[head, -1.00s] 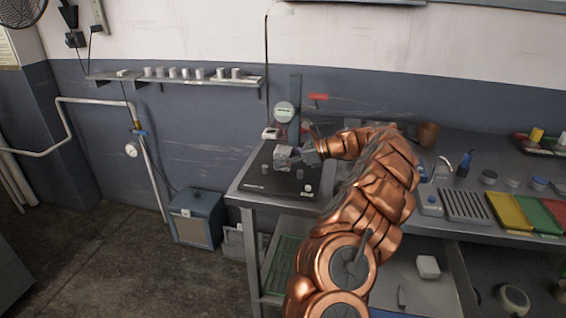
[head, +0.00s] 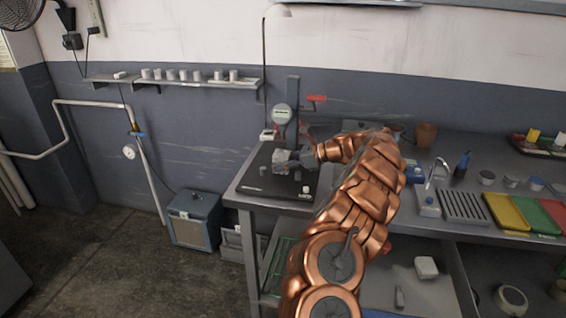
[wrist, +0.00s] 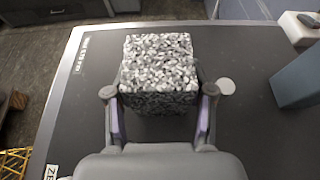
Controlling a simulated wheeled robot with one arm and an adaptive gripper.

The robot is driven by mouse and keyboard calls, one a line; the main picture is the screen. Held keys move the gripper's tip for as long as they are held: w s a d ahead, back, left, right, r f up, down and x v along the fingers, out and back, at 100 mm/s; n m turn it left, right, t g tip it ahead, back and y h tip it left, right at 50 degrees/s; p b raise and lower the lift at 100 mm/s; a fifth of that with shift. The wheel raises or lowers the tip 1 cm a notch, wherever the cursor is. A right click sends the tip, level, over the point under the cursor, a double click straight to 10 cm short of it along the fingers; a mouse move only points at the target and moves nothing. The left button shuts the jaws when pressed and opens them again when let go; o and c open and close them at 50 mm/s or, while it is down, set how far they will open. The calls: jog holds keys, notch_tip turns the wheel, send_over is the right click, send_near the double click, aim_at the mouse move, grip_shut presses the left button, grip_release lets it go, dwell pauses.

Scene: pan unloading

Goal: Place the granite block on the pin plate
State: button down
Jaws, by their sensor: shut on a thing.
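The granite block (wrist: 158,62) is a speckled grey and white cube. It sits between the two fingers of my gripper (wrist: 158,108) in the wrist view, and my gripper is shut on it. In the head view the block (head: 281,160) shows at the tip of my gripper (head: 290,158), over the dark pin plate (head: 262,184) at the left end of the bench. Small round pins stand on the plate, and one pale pin top (wrist: 226,86) shows right of the block. I cannot tell whether the block touches the pins.
A stand with a dial gauge (head: 281,115) and a red handle (head: 316,98) rises behind the plate. A grey post (wrist: 298,78) is close on the right in the wrist view. A brown cup (head: 426,134) and coloured trays (head: 507,212) are farther right.

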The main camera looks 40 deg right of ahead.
jog(key=shift+f, duration=0.1)
dwell(0.5)
jog(key=shift+c, duration=1.6)
grip_release()
jog(key=v, duration=1.2)
